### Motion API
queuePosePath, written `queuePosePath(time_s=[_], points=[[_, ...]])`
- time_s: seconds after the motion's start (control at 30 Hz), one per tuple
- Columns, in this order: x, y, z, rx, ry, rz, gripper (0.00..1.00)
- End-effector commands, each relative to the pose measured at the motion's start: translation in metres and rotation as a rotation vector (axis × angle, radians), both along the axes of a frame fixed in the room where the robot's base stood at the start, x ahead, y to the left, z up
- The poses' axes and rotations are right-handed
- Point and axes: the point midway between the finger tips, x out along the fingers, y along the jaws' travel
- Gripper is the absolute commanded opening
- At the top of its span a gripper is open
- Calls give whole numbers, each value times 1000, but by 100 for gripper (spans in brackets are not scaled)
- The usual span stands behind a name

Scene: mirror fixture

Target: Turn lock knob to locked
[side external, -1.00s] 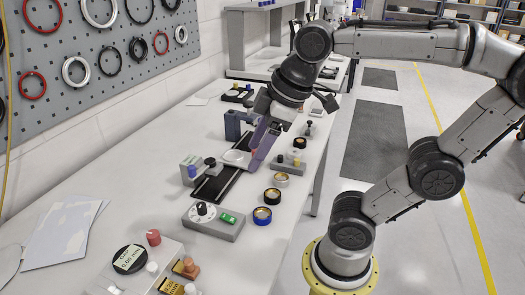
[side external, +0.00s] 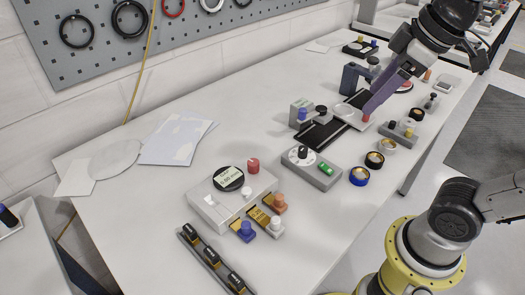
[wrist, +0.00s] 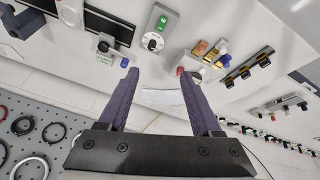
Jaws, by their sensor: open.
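A black knob (side external: 303,152) stands on a white dial on a grey box, beside a green block (side external: 325,169). The knob and dial (wrist: 152,42) also show at the top of the wrist view. A second dark knob (side external: 321,113) stands by a black rail (side external: 323,133). I cannot tell for sure which is the lock knob, and the dial markings are too small to read. My gripper (wrist: 159,74) has two purple fingers, spread apart with nothing between them. In the side view it hangs over the right side of the rail, apart from the dial box.
A pale box (side external: 230,199) with a black round label, a red knob and coloured blocks stands at front left. White sheets (side external: 178,141) lie at left.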

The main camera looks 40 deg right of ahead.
Motion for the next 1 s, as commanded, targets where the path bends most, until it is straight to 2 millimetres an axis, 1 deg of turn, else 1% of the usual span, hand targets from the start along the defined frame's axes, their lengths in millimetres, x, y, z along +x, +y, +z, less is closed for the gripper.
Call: queuePosePath(time_s=[0.03, 0.13, 0.23, 0.3, 0.37, 0.4, 0.47, 0.5, 0.6, 0.73, 0.83, 1.0], points=[[14, 4, 7, 0, 23, 10, 66], [42, 12, 16, 1, 67, 32, 66], [73, 25, 19, -2, 120, 61, 66], [96, 35, 17, -4, 159, 83, 66], [115, 45, 13, -10, 195, 102, 66], [127, 53, 8, -13, 217, 116, 66], [145, 64, 0, -19, 253, 136, 66], [156, 73, -7, -24, 276, 150, 66], [178, 92, -27, -36, 327, 182, 66], [194, 110, -52, -51, 377, 215, 66], [196, 118, -67, -61, 411, 230, 66], [195, 123, -80, -66, 425, 241, 66]])
